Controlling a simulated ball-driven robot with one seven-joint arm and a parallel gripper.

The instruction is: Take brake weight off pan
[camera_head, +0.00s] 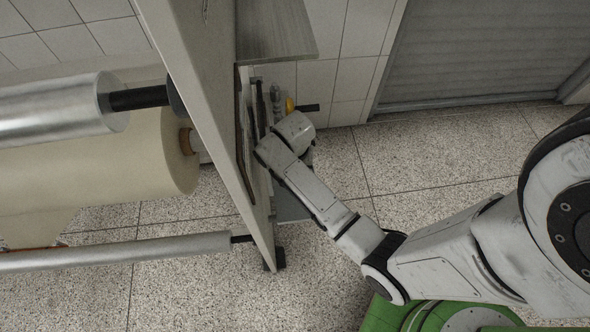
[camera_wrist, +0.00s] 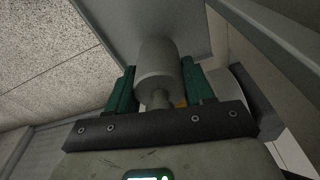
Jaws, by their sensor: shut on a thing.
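The brake weight (camera_wrist: 156,66) is a grey cylinder with a narrower neck, in the middle of the wrist view. My gripper (camera_wrist: 160,88) has its two green fingers on either side of it and is shut on it. A flat grey plate (camera_wrist: 190,22), which looks like the pan, lies behind the weight. I cannot tell whether the weight touches it. In the head view, my arm reaches in beside the machine's upright frame, and my forearm hides the gripper and the weight. Part of a grey plate (camera_head: 291,208) shows below my wrist.
The machine's tall side frame (camera_head: 215,110) stands close to the left of my wrist. A big cream roll (camera_head: 110,150) and metal rollers (camera_head: 60,110) lie beyond it. A yellow part (camera_head: 290,104) sits just behind my wrist. The speckled floor (camera_head: 440,150) to the right is open.

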